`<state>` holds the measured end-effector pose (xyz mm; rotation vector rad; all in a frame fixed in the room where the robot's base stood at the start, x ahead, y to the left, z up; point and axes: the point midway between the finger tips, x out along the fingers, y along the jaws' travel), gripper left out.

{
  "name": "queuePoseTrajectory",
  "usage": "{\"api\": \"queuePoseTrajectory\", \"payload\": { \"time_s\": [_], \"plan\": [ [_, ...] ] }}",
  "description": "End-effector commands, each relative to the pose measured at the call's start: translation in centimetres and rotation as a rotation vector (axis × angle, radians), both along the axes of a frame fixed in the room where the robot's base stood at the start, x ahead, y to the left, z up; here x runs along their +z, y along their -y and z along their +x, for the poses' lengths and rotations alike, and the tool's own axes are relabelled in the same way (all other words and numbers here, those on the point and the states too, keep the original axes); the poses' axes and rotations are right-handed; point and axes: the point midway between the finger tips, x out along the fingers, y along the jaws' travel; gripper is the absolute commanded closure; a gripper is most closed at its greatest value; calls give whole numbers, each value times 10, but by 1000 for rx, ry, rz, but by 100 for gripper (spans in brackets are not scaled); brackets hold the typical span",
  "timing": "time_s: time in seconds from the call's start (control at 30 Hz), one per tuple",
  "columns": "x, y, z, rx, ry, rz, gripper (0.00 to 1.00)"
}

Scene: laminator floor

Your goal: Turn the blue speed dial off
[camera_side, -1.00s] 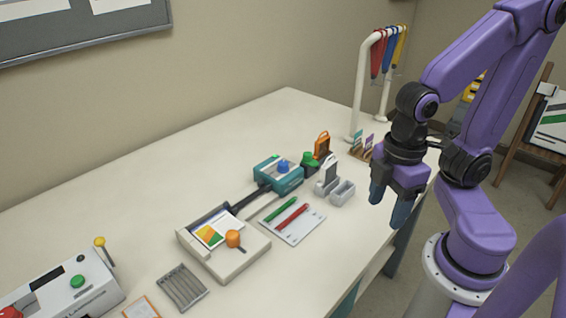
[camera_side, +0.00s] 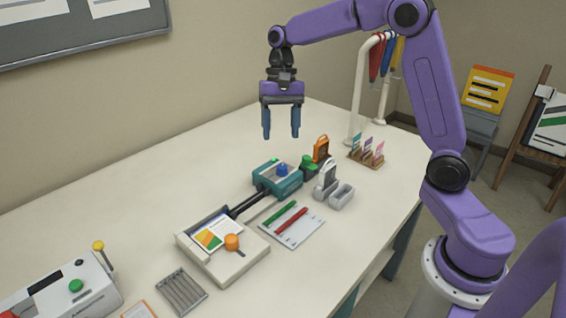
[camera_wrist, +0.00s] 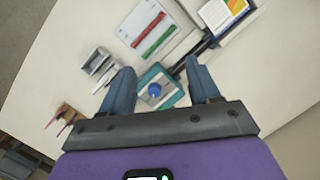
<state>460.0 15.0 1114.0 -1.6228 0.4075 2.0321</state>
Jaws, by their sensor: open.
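The blue dial (camera_side: 282,169) sits on top of a teal box (camera_side: 265,181) near the middle of the table. My gripper (camera_side: 281,136) is open and empty, pointing down, and hangs in the air above the teal box, apart from it. In the wrist view the blue dial (camera_wrist: 155,90) shows between the two fingers of my gripper (camera_wrist: 160,82), with the teal box (camera_wrist: 172,96) around it. Which way the dial is turned is too small to tell.
A green knob (camera_side: 308,163), an orange holder (camera_side: 321,149) and a grey holder (camera_side: 326,178) stand right of the teal box. A dark bar joins it to a beige tray (camera_side: 242,262) with an orange knob (camera_side: 232,242). Table space behind is clear.

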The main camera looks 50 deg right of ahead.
Motion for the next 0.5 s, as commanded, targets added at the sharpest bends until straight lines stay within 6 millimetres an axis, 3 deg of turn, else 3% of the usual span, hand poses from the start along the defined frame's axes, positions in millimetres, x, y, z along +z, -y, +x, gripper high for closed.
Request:
{"api": "queuePoseTrajectory", "payload": {
  "time_s": [0.03, 0.2, 0.4, 0.5],
  "plan": [
    [-2, 16, 17, -91, -18, 7, 39],
    [-7, 72, 57, -381, -80, 34, 39],
    [-13, 127, 81, -624, -132, 63, 39],
    [-14, 142, 85, -686, -146, 73, 39]
  ]
}}
